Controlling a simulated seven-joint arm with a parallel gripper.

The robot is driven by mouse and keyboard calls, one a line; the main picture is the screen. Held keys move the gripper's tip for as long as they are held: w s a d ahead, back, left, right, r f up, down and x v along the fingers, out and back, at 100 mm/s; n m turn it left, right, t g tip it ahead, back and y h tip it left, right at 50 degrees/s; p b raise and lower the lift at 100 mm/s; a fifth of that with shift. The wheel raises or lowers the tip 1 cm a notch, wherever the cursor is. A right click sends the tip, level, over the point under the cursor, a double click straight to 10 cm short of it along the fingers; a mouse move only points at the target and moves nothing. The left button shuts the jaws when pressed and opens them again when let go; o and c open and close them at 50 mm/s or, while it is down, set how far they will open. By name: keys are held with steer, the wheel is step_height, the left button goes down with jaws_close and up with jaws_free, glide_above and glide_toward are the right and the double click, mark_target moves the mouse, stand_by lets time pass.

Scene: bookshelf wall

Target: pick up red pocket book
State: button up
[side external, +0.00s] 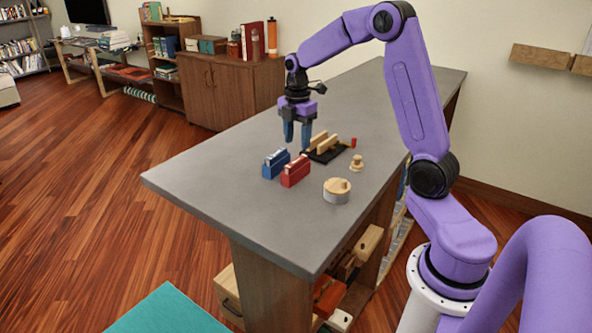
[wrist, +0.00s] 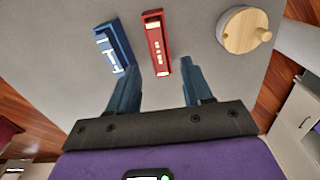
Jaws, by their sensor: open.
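The red pocket book (side external: 295,171) stands on the grey tabletop in the side view, just right of a blue book (side external: 275,163). My gripper (side external: 297,147) is above the table behind the two books, with its fingers pointing down. In the wrist view, the red book (wrist: 157,43) lies ahead of my open gripper (wrist: 160,78), roughly between the lines of its two fingers. The blue book (wrist: 115,47) is to its left, near the left fingertip. The space between the fingers is empty, and I see no contact with the red book.
A round wooden-lidded container (side external: 337,191) stands right of the red book. A black rack with wooden blocks (side external: 325,147), a small wooden knob-like piece (side external: 357,162) and a small red object (side external: 353,143) are behind. The table's left part is clear.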

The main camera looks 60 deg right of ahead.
mark_target(297, 160)
steer(key=shift+w+f, duration=0.1)
steer(key=shift+f, duration=2.85)
jaws_close()
